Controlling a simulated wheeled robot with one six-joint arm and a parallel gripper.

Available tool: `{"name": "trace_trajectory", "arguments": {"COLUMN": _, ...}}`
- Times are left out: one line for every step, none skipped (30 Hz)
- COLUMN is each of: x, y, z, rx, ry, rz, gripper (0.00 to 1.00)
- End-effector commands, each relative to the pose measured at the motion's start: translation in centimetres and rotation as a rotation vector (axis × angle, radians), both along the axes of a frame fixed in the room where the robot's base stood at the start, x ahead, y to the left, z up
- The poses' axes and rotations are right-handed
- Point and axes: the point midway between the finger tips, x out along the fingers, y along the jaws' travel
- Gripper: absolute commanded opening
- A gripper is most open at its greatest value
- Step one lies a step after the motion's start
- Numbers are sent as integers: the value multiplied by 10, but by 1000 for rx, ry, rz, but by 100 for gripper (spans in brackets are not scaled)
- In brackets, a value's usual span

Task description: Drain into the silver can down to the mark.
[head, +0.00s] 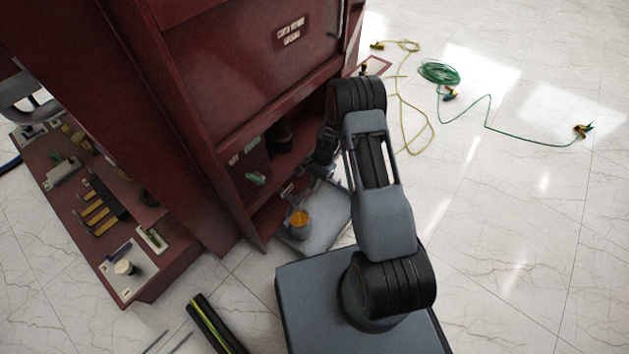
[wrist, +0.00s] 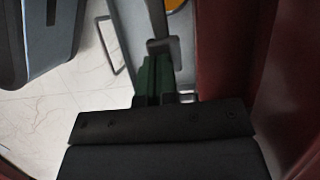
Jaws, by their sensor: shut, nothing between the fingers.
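The silver can (head: 299,224) stands on a grey tray (head: 325,232) at the foot of the red cabinet, with orange liquid showing inside it. In the wrist view an orange patch with a pale rim (wrist: 177,5) shows at the top edge. My gripper (head: 324,168) is at the cabinet's low opening, above the tray; it also shows in the wrist view (wrist: 158,72). Its jaws are shut and hold nothing. A grey metal part (wrist: 162,44) is close by the fingertips; I cannot tell whether they touch. The mark and the drain outlet cannot be made out.
The red cabinet (head: 255,90) rises close beside my arm. A red bench (head: 120,215) with tools and small parts is at the left. Yellow (head: 405,100) and green (head: 487,108) cables lie on the floor at the upper right. The floor at the right is mostly clear.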

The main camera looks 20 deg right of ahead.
Motion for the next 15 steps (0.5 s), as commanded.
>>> {"name": "trace_trajectory", "arguments": {"x": 4, "y": -4, "z": 14, "rx": -1, "ry": -7, "rz": -4, "gripper": 0}}
{"name": "trace_trajectory", "arguments": {"x": 5, "y": -6, "z": 20, "rx": -1, "ry": -8, "rz": -4, "gripper": 0}}
{"name": "trace_trajectory", "arguments": {"x": 7, "y": -8, "z": 28, "rx": 0, "ry": -10, "rz": -5, "gripper": 0}}
{"name": "trace_trajectory", "arguments": {"x": 9, "y": -10, "z": 33, "rx": -1, "ry": -10, "rz": -5, "gripper": 0}}
{"name": "trace_trajectory", "arguments": {"x": 10, "y": -12, "z": 39, "rx": -1, "ry": -12, "rz": -5, "gripper": 0}}
{"name": "trace_trajectory", "arguments": {"x": 12, "y": -14, "z": 47, "rx": -1, "ry": -13, "rz": -5, "gripper": 0}}
{"name": "trace_trajectory", "arguments": {"x": 14, "y": -16, "z": 52, "rx": -1, "ry": -14, "rz": -5, "gripper": 0}}
{"name": "trace_trajectory", "arguments": {"x": 15, "y": -18, "z": 57, "rx": -2, "ry": -15, "rz": -5, "gripper": 0}}
{"name": "trace_trajectory", "arguments": {"x": 17, "y": -20, "z": 64, "rx": -2, "ry": -16, "rz": -6, "gripper": 0}}
{"name": "trace_trajectory", "arguments": {"x": 18, "y": -21, "z": 68, "rx": -1, "ry": -17, "rz": -6, "gripper": 0}}
{"name": "trace_trajectory", "arguments": {"x": 19, "y": -22, "z": 73, "rx": -1, "ry": -17, "rz": -5, "gripper": 0}}
{"name": "trace_trajectory", "arguments": {"x": 21, "y": -24, "z": 78, "rx": -2, "ry": -18, "rz": -5, "gripper": 0}}
{"name": "trace_trajectory", "arguments": {"x": 21, "y": -25, "z": 82, "rx": -2, "ry": -18, "rz": -4, "gripper": 0}}
{"name": "trace_trajectory", "arguments": {"x": 22, "y": -26, "z": 85, "rx": -2, "ry": -17, "rz": -4, "gripper": 0}}
{"name": "trace_trajectory", "arguments": {"x": 23, "y": -27, "z": 89, "rx": -2, "ry": -17, "rz": -4, "gripper": 0}}
